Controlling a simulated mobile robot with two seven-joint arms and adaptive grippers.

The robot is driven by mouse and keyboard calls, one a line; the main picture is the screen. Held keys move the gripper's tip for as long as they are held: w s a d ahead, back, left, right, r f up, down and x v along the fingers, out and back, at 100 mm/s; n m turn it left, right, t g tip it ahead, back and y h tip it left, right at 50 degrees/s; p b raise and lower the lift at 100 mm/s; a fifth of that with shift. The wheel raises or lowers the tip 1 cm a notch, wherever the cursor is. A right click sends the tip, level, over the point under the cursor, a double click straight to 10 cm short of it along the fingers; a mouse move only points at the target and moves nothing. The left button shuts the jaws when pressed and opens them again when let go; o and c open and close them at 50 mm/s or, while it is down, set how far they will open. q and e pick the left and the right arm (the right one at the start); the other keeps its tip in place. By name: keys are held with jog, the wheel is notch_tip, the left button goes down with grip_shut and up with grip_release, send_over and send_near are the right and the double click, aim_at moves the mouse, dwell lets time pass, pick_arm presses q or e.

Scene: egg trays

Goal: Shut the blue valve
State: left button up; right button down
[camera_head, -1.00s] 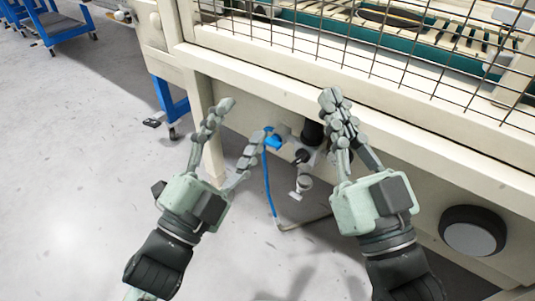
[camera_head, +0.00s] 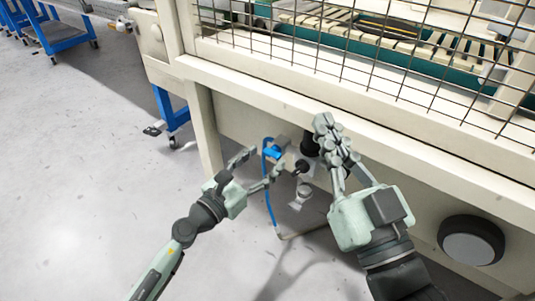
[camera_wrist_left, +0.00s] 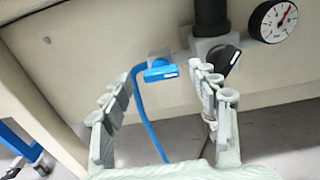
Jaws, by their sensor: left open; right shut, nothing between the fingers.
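The blue valve (camera_head: 272,152) is on the pipework under the machine's front beam, with a blue hose (camera_head: 267,190) hanging below it. In the left wrist view the blue valve handle (camera_wrist_left: 161,74) lies ahead, between the two fingers and beyond their tips. My left gripper (camera_head: 265,163) is open and empty, just below and left of the valve; I see no contact. It also shows in the left wrist view (camera_wrist_left: 162,80). My right gripper (camera_head: 326,122) is shut and empty, in front of the beam to the right of the valve, covering part of the black pipe.
The machine's cream beam (camera_head: 270,98) and wire mesh (camera_head: 400,70) are above. Open floor (camera_head: 80,200) lies left.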

pick_arm(q)
jog(key=shift+x, duration=1.05)
jog(key=shift+c, duration=0.4)
